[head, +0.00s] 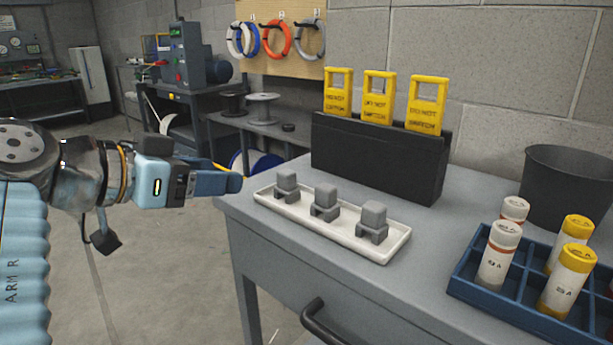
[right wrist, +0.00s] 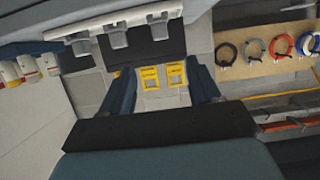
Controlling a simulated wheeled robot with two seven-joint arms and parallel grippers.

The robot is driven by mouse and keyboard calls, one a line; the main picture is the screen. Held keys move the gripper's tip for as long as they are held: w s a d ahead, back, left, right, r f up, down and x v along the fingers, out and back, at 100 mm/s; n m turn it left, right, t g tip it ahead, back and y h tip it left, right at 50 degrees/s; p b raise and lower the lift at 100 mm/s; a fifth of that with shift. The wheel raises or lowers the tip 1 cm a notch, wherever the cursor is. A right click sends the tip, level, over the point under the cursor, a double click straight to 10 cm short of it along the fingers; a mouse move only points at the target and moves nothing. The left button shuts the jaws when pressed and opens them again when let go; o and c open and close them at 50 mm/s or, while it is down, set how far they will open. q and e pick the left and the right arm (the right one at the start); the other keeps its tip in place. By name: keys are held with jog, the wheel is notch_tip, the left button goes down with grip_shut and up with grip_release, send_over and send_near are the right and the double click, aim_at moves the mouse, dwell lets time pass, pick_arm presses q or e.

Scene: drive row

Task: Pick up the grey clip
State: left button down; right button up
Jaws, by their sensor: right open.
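Three grey clips, the left one (head: 286,187), the middle one (head: 325,202) and the right one (head: 373,221), stand in a row on a white tray (head: 392,250) on the bench. The same clips, (right wrist: 80,46), (right wrist: 117,37) and (right wrist: 158,28), show at the top of the right wrist view. My right gripper (head: 236,181) is open and empty, just left of the tray and apart from the clips. In the right wrist view its two fingers (right wrist: 163,90) frame yellow tags, with no clip between them. My left gripper is not in view.
Behind the tray a black holder (head: 375,162) carries three yellow lockout tags (head: 377,97). A blue divided crate (head: 508,297) with labelled cylinders and a dark bin (head: 566,186) stand at the right. The grey bench top (head: 425,275) is bare between tray and crate.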

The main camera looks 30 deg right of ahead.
send_near(281, 177)
jog(key=x, duration=0.4)
jog(key=shift+b, duration=0.4)
jog(key=x, duration=0.5)
jog(key=shift+f, duration=0.1)
jog(key=shift+c, duration=0.4)
jog(key=c, duration=1.1)
jog(key=shift+o, duration=0.2)
